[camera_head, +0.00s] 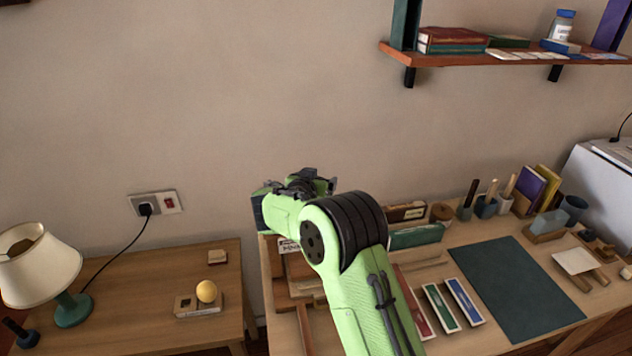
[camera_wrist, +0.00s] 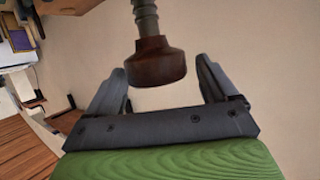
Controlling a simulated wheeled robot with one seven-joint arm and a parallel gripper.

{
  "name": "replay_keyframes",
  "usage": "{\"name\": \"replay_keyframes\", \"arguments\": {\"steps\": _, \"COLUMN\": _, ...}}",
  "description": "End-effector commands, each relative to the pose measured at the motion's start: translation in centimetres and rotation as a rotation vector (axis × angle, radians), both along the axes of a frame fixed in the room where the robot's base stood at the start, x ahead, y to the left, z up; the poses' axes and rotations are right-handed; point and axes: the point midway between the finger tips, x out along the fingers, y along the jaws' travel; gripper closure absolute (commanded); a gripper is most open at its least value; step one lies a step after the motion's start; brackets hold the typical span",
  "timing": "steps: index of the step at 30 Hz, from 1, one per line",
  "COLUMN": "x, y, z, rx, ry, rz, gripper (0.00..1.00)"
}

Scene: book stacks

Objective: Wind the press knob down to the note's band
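The press knob (camera_wrist: 155,65) is dark red-brown and round. It hangs on a grey ribbed screw (camera_wrist: 147,18) in the wrist view. My gripper (camera_wrist: 165,82) is open, with one finger on each side of the knob in that view and a gap to both. I cannot tell how deep the knob sits between the fingers. In the head view my gripper (camera_head: 300,180) is above the left part of the desk, and my arm hides the knob. A wooden piece with a white lettered label (camera_head: 289,246) shows partly behind my arm. I cannot make out the note or its band.
The desk (camera_head: 440,275) holds a dark green mat (camera_head: 515,290), several coloured boxes, and pots with tools. A side table (camera_head: 150,258) at left holds a lamp (camera_head: 40,262) and a yellow ball (camera_head: 206,291) on a small base. A shelf (camera_head: 470,58) is on the wall at upper right.

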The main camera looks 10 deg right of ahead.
Motion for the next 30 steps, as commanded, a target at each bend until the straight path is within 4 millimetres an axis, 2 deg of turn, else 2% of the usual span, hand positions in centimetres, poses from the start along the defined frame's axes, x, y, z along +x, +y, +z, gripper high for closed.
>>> {"name": "replay_keyframes", "arguments": {"steps": 8, "x": -0.8, "y": 0.5, "z": 0.2, "rx": 0.001, "ry": 0.004, "rz": 0.002, "gripper": 0.14}}
{"name": "replay_keyframes", "arguments": {"steps": 11, "x": -2.5, "y": 1.5, "z": 0.9, "rx": -0.001, "ry": 0.003, "rz": 0.005, "gripper": 0.14}}
{"name": "replay_keyframes", "arguments": {"steps": 21, "x": -10.2, "y": 5.6, "z": 4.6, "rx": -0.001, "ry": 0.001, "rz": 0.005, "gripper": 0.14}}
{"name": "replay_keyframes", "arguments": {"steps": 25, "x": -12.1, "y": 6.6, "z": 5.4, "rx": 0.0, "ry": 0.002, "rz": 0.003, "gripper": 0.14}}
{"name": "replay_keyframes", "arguments": {"steps": 30, "x": -12.9, "y": 6.9, "z": 5.8, "rx": 0.0, "ry": 0.002, "rz": -0.001, "gripper": 0.14}}
